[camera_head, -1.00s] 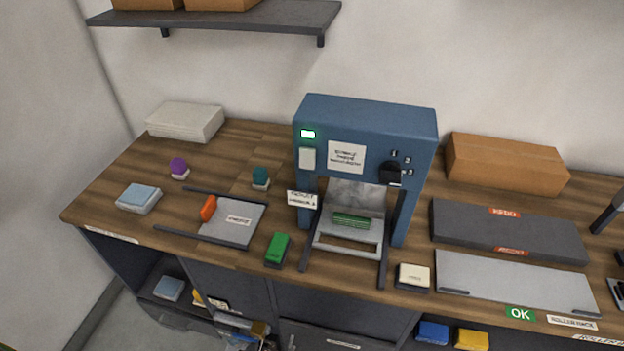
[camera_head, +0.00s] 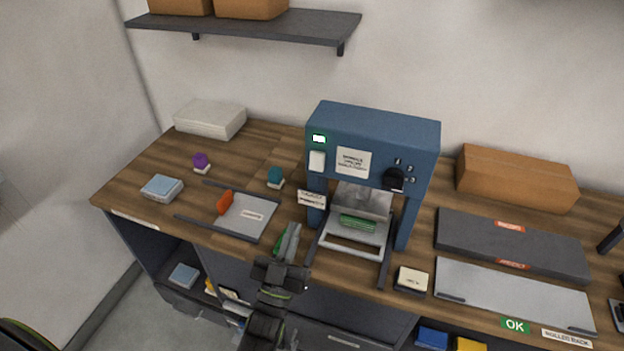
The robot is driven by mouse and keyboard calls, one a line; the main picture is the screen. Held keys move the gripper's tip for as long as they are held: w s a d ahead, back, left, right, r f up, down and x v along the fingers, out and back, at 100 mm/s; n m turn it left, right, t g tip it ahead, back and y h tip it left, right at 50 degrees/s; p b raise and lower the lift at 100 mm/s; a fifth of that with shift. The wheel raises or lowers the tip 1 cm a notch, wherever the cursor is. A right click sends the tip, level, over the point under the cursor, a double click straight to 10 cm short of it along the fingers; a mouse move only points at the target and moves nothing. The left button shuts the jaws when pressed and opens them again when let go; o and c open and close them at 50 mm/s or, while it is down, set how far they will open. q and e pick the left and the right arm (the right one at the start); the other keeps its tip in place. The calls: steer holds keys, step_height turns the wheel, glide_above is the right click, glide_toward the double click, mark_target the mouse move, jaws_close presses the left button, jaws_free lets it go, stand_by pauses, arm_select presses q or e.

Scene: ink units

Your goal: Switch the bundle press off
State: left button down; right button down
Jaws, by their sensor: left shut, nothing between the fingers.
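The blue bundle press (camera_head: 378,123) stands at the back middle of the bench. A small lamp (camera_head: 319,139) at its upper left glows green-white, with a white rocker or plate (camera_head: 317,161) below it. A black dial (camera_head: 394,180) sits at the right of its front, among number marks. A green bundle (camera_head: 357,223) lies in the press's open bay. My left gripper (camera_head: 288,240) reaches up from below at the bench's front edge, left of the press. It is shut and empty, apart from the press, and partly hides a green block (camera_head: 279,240).
A tray with an orange stop (camera_head: 224,203) lies left of the press, with a teal knob (camera_head: 275,176) behind it. A cream-topped block (camera_head: 412,279) stands right of the press's front. Grey plates (camera_head: 512,245) and a cardboard box (camera_head: 517,178) fill the right side.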

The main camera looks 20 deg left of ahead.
mark_target(317, 163)
arm_select(q)
steer(key=shift+w, duration=0.1)
arm_select(e)
steer(key=shift+d, duration=0.15)
